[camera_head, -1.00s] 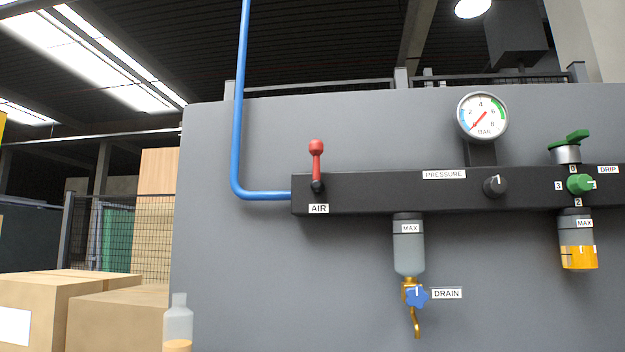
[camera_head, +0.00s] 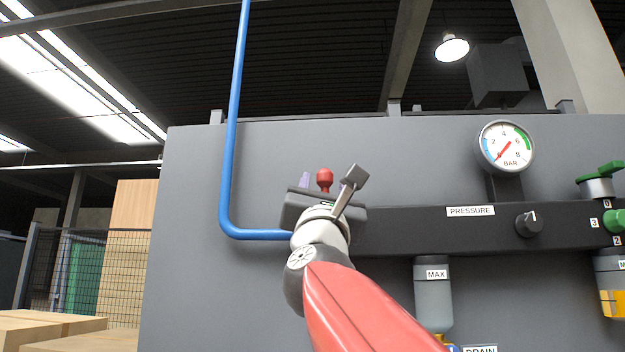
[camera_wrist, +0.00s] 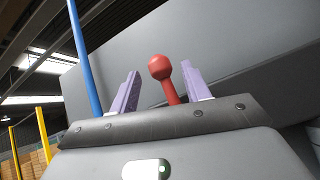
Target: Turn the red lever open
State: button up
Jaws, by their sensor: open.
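The red lever (camera_head: 324,179) stands upright, with its round knob showing above my gripper in the head view. My gripper (camera_head: 328,184) is in front of the left end of the black bar and hides the lever's lower part and the AIR label. In the wrist view the red lever (camera_wrist: 165,78) rises between the two purple fingers of my gripper (camera_wrist: 160,88). The fingers are apart, one on each side of it, and a gap shows on both sides. The lever's base is hidden behind the gripper body.
A blue pipe (camera_head: 232,130) runs down just left of the lever and bends into the black bar (camera_head: 400,232). To the right are the pressure knob (camera_head: 528,224), the gauge (camera_head: 506,147) and a grey bowl (camera_head: 433,295). Cardboard boxes (camera_head: 60,328) stand at the lower left.

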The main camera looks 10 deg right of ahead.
aim_at(325, 182)
jog(key=shift+p+x, duration=0.7)
jog(key=shift+x, duration=1.15)
jog(key=shift+s, duration=0.1)
grip_shut()
